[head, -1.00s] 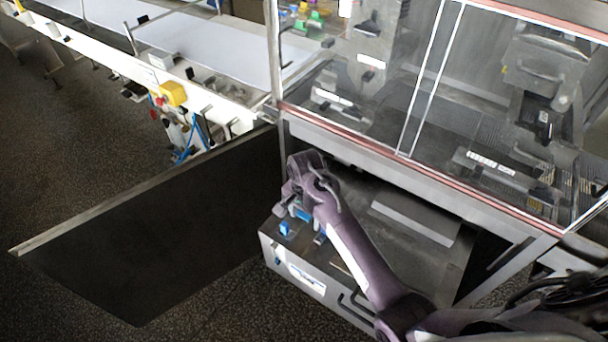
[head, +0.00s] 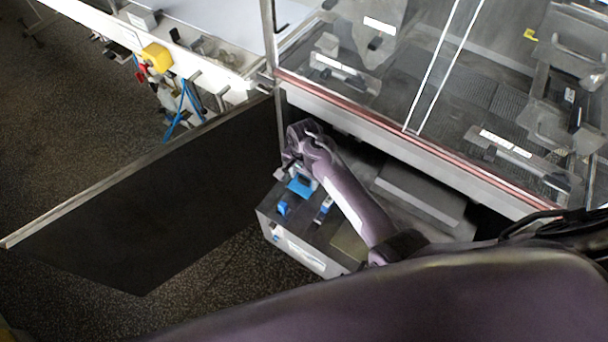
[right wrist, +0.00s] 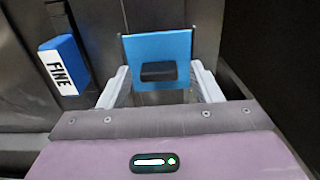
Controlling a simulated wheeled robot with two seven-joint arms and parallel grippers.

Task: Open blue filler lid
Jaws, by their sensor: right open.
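The blue filler lid (right wrist: 178,44) is a flat blue square with a black handle (right wrist: 158,71) at its middle, ahead of my right gripper in the right wrist view. It also shows in the head view (head: 300,187), beside the gripper, on top of a grey box-shaped machine (head: 345,243). My right gripper (right wrist: 160,80) is open, with one pale finger on each side of the handle. I cannot tell whether a finger touches it. In the head view the right gripper (head: 291,172) is partly hidden by its own wrist. My left gripper is not in view.
A large dark open door panel (head: 150,200) is left of the machine. A glazed enclosure with a red-edged frame (head: 400,145) rises behind. A white conveyor (head: 215,22) is at the back left.

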